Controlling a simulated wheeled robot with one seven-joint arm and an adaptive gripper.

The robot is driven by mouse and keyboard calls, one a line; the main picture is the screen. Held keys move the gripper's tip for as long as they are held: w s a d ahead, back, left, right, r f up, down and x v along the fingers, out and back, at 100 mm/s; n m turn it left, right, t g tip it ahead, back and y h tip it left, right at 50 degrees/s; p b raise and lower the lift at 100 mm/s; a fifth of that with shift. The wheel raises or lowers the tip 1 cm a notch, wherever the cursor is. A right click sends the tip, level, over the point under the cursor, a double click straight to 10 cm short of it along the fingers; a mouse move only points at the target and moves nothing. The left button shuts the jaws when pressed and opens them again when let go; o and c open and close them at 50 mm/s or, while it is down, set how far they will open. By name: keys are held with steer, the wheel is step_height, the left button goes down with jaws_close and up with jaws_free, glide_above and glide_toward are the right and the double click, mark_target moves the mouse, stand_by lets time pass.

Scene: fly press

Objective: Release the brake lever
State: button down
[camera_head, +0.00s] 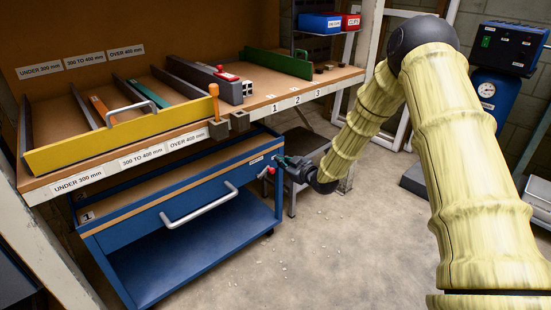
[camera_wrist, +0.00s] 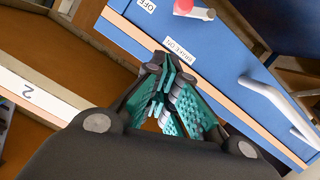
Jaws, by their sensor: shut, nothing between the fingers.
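The brake lever is a short grey bar (camera_wrist: 203,13) with a red knob (camera_wrist: 183,6) on the side of the blue cart (camera_head: 190,255). It is at the top of the wrist view, between an "OFF" label (camera_wrist: 147,5) and a "BRAKE ON" label (camera_wrist: 180,48). In the head view the red knob (camera_head: 271,171) shows at the cart's right end, close to my gripper (camera_head: 283,162). In the wrist view my gripper (camera_wrist: 168,72) has its teal-padded fingers shut and empty. Their tips lie below the knob in the picture, apart from it. Which way the lever is set is hard to tell.
The cart stands under a workbench (camera_head: 130,168) with a yellow fence (camera_head: 120,138) and sorting compartments. The cart has a pale front handle (camera_head: 198,205). A wooden-handled clamp (camera_head: 214,100) sits at the bench edge. A blue machine (camera_head: 497,95) stands back right. The middle floor is clear.

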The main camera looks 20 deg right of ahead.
steer(key=shift+v, duration=1.7)
steer(key=s+a+f+m+g+h, duration=0.1)
steer(key=s+a+f+m+g, duration=0.2)
steer(key=s+f, duration=0.75)
steer(key=s+a+f+m+g+h, duration=0.1)
steer(key=s+a+f+g, duration=0.25)
steer(key=s+f, duration=0.7)
steer(key=s+a+f+m+g+h, duration=0.1)
steer(key=s+f+g, duration=0.2)
steer(key=s, duration=0.9)
steer(key=s+a+f+m+g+h, duration=0.1)
steer(key=s+f+m+g, duration=0.15)
steer(key=s, duration=0.95)
steer(key=s+a+f+m+g+h, duration=0.15)
steer(key=s+f, duration=0.25)
steer(key=s, duration=0.8)
step_height(320, 180, up, 25)
steer(key=g+p, duration=0.1)
steer(key=p, duration=2.4)
steer(key=shift+s+d+r+n+y+p, duration=0.15)
steer(key=shift+s+d+n+y+p, duration=0.15)
steer(key=shift+d+n+y, duration=0.1)
steer(key=c, duration=2.2)
jaws_free()
